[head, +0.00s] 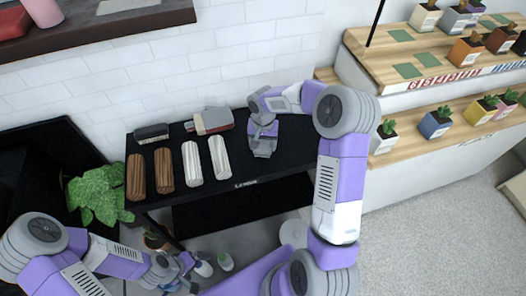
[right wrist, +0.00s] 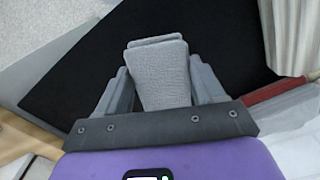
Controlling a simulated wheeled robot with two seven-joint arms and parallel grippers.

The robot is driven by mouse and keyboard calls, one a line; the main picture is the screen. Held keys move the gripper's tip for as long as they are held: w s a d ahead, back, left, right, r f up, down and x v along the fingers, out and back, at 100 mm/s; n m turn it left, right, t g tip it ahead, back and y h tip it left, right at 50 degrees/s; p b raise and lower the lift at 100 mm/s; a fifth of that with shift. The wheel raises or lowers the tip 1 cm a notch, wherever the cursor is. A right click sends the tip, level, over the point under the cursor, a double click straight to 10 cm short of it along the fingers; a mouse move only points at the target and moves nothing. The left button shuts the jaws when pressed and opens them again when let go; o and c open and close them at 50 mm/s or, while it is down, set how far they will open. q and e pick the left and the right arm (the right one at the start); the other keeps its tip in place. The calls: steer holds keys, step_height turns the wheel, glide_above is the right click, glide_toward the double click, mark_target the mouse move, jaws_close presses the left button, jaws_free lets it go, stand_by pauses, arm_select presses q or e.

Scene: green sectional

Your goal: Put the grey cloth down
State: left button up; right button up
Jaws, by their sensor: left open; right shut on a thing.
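The grey cloth (right wrist: 158,75) is a folded, textured pad between the fingers of my right gripper (right wrist: 160,90) in the right wrist view. In the head view my right gripper (head: 263,146) points down over the right part of the black table (head: 285,170). The cloth is hard to tell from the grey fingers there, and I cannot tell whether it touches the table top. My left gripper (head: 188,270) is open and low at the bottom left of the head view, below the table's front edge, away from the cloth.
A leafy plant (head: 98,193) is at left; shelves with potted plants (head: 435,124) at right.

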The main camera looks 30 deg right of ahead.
steer(key=shift+f+b, duration=0.55)
steer(key=shift+f, duration=1.35)
steer(key=shift+f, duration=0.2)
steer(key=o, duration=1)
